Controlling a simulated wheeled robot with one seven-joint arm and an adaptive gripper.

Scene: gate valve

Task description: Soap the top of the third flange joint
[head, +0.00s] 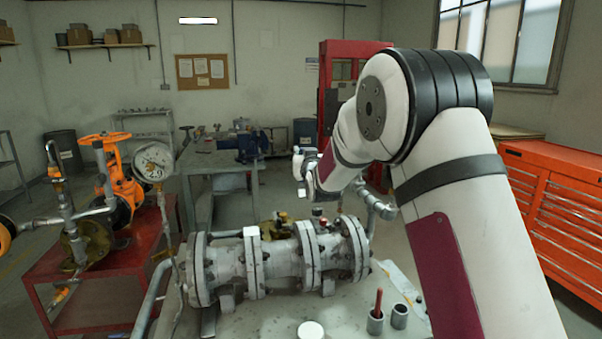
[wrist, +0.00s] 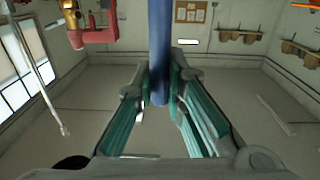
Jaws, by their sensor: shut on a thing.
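The grey flanged pipe (head: 283,262) lies across the bench in the head view, with several flange joints along it. A white block (head: 251,232) sits on top of the second flange. My gripper (head: 304,172) is in the air above and behind the pipe, apart from it. In the wrist view my gripper (wrist: 160,98) is shut on a blue handle (wrist: 159,45). The handle's far end is out of that view.
Two grey cups (head: 375,322) (head: 400,316) stand at the bench front, one holding a red-handled thing (head: 378,300). A white disc (head: 311,330) lies near them. A gauge (head: 153,161) and an orange valve (head: 122,190) stand left. A red tool chest (head: 556,205) is right.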

